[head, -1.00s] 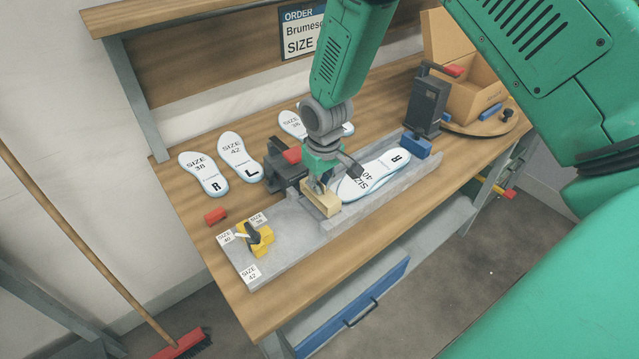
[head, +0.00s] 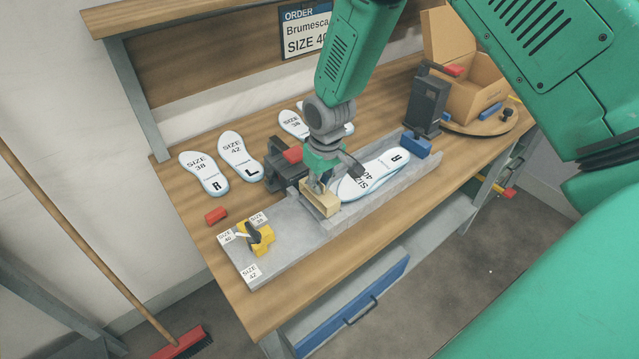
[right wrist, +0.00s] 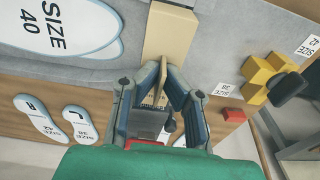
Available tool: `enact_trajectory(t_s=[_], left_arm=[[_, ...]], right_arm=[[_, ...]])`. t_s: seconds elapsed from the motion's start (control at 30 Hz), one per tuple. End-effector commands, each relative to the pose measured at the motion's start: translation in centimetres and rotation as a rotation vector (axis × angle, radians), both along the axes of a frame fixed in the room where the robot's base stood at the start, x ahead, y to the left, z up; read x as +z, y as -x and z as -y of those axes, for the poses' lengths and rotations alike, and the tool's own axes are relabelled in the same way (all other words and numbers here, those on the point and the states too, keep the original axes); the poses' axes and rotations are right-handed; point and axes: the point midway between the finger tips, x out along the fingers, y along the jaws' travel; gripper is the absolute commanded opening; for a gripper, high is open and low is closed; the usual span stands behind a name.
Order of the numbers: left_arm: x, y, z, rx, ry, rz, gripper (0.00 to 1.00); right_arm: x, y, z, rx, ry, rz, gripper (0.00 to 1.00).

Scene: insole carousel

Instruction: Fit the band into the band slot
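My right gripper (head: 318,184) points down at a tan block (head: 322,203) on the grey fixture (head: 283,238). A size 40 insole (head: 387,165) marked R lies in the channel beside the block, and shows in the right wrist view (right wrist: 55,25). I cannot pick out a band or band slot with certainty; a small blue piece (head: 489,111) lies by the cardboard box. My left gripper is not in view.
A dark clamp-like device (head: 285,172) with a red part stands behind the gripper. A yellow piece with a dark knob (head: 258,238) sits among size labels. An open cardboard box (head: 470,85) stands on a turntable (head: 478,128).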

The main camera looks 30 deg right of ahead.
Motion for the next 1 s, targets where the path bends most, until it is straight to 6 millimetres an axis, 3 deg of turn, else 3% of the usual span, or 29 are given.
enact_trajectory(t_s=[1.0], left_arm=[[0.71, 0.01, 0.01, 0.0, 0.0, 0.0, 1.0]], right_arm=[[-0.01, 0.04, 0.11, 0.0, 0.005, -0.001, 0.0]])
